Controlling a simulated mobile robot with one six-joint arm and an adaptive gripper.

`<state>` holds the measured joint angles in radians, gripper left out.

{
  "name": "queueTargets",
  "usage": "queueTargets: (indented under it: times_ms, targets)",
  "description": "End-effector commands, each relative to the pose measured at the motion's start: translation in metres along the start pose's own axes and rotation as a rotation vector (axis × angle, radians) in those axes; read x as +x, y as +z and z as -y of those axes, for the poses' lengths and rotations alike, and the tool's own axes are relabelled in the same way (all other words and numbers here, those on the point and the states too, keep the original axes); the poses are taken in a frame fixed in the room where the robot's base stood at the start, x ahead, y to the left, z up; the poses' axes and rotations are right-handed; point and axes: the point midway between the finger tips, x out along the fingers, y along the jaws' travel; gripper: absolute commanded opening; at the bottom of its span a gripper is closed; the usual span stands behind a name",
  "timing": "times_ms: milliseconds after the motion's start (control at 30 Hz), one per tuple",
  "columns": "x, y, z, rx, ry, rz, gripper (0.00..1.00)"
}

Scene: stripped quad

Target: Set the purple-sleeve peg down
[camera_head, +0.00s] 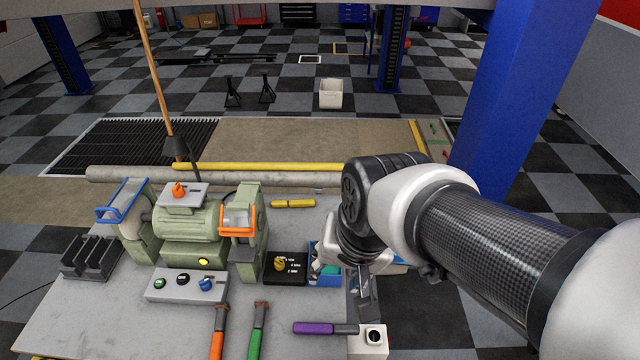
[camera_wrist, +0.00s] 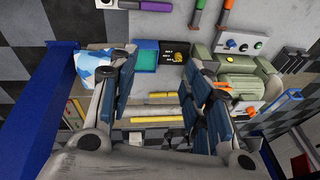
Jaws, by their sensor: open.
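The purple-sleeve peg (camera_head: 312,328) lies flat near the front edge of the grey table, its grey end pointing right toward a small white box. It also shows at the top edge of the wrist view (camera_wrist: 155,6). My gripper (camera_head: 345,283) is open and empty beyond the peg, above the table's right part, partly hiding a blue tray. In the wrist view both fingers of my gripper (camera_wrist: 160,72) stand apart with nothing between them, clear of the peg.
The white box (camera_head: 374,348) with a black round top sits right of the peg. Green-handled (camera_head: 255,345) and orange-handled (camera_head: 217,345) tools lie left. A blue tray (camera_head: 325,281), black dial box (camera_head: 285,279) and green grinder (camera_head: 190,248) stand behind. A blue post (camera_head: 520,90) rises at right.

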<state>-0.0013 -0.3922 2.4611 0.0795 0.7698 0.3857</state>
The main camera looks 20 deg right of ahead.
Motion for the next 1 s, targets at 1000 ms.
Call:
queueTargets:
  times_ms: [1000]
  targets:
    - [-0.006,0.057,-0.043,-0.443,0.034,-0.114,0.45]
